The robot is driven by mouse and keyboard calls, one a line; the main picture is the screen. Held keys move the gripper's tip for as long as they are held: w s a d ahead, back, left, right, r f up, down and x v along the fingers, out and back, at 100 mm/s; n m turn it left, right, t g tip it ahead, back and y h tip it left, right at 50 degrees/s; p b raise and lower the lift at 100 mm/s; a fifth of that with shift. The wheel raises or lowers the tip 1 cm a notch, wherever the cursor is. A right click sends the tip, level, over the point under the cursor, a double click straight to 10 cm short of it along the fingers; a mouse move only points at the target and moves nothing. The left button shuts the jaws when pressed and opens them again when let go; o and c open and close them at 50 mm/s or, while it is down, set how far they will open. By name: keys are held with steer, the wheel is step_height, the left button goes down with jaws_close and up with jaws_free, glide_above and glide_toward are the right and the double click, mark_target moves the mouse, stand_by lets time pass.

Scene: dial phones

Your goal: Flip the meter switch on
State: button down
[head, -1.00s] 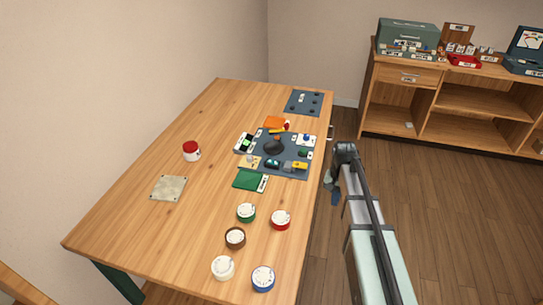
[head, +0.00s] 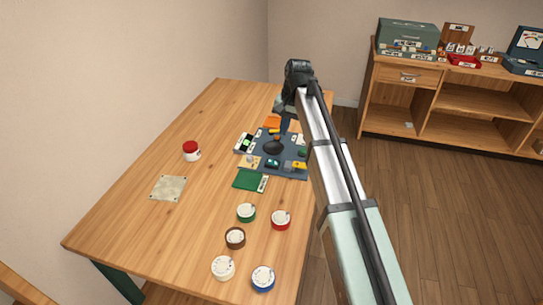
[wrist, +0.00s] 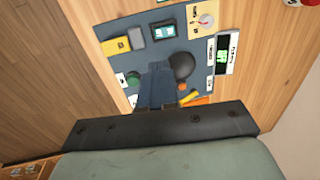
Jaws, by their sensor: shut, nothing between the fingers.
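The meter (head: 244,142) with a lit green display lies at the left edge of the dark board on the table. It also shows at the right of the board in the wrist view (wrist: 222,55). Its switch is too small to make out. My gripper (head: 284,124) hangs over the far part of the board, right of the meter in the head view. In the wrist view my gripper (wrist: 157,88) points down at the board, its fingers together and empty, beside a black dome (wrist: 181,65). My arm hides the board's far right part in the head view.
A green board (head: 249,179) and several round dials lie nearer. The table's left side is mostly clear.

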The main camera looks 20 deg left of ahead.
mark_target(271, 162)
steer(key=shift+s+a+r, duration=0.1)
steer(key=shift+a+r, duration=0.1)
steer(key=shift+a, duration=0.25)
steer(key=shift+s+a+r, duration=0.1)
steer(key=shift+a+r, duration=0.1)
steer(key=shift+a, duration=0.2)
steer(key=a+f, duration=0.1)
steer(key=f, duration=0.8)
steer(key=a+f, duration=0.1)
steer(key=f, duration=0.3)
steer(key=shift+a+f, duration=0.3)
steer(key=shift+f, duration=0.1)
steer(key=shift+w+a+f+h, duration=0.1)
steer(key=shift+a+f+h, duration=0.25)
steer(key=shift+h, duration=0.15)
steer(key=shift+d, duration=0.15)
steer(key=shift+d+f, duration=0.1)
steer(key=shift+d, duration=0.1)
